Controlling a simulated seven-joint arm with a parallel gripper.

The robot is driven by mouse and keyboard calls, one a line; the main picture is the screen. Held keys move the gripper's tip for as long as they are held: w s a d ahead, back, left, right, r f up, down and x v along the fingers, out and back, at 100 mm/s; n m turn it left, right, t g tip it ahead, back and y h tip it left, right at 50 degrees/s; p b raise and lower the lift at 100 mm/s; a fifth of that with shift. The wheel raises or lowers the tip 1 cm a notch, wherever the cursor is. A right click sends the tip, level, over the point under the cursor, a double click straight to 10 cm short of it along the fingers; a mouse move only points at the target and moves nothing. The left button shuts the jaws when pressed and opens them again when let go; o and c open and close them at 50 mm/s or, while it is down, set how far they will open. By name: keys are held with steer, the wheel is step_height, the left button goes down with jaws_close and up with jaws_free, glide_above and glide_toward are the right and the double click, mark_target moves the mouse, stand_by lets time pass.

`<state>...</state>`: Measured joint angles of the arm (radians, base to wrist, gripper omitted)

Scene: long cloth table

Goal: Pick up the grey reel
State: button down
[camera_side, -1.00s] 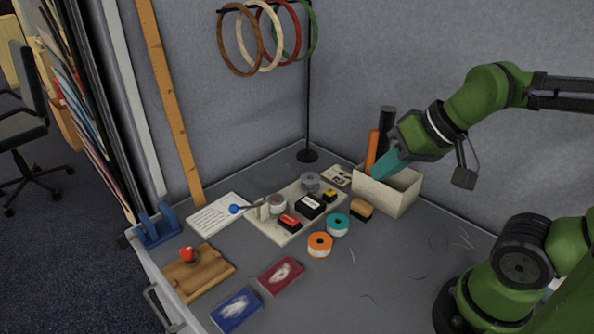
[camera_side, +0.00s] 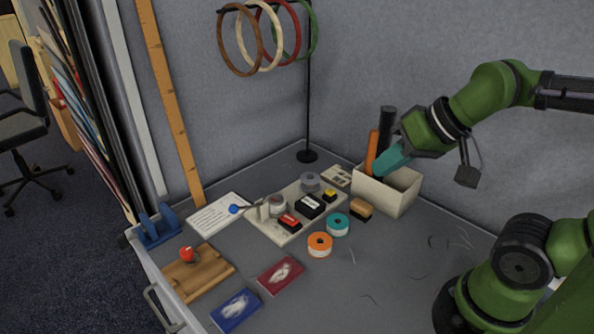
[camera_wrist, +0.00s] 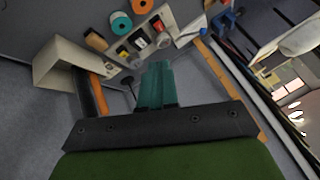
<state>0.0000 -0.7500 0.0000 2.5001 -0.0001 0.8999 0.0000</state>
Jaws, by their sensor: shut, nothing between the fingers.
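The grey reel (camera_side: 310,182) lies on the pale board (camera_side: 283,238) at its far end, near the black stand. In the wrist view it appears just beyond my fingertips, small and hard to make out. The shut fingers also show in the wrist view (camera_wrist: 157,68).
The cream box (camera_side: 389,196) holds upright orange (camera_side: 371,153) and black rolls (camera_side: 386,128). A black stand (camera_side: 309,100) carries several hoops. The table's right front is mostly clear.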

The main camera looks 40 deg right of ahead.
steer(key=shift+c, duration=1.4)
jaws_free()
steer(key=g+h, duration=0.3)
steer(key=h, duration=0.1)
glide_toward(311, 176)
steer(key=f, duration=0.2)
steer(key=w+d+f, duration=0.1)
steer(key=shift+w+f+m, duration=0.15)
steer(key=shift+f+m, duration=0.15)
steer(key=shift+x, duration=3)
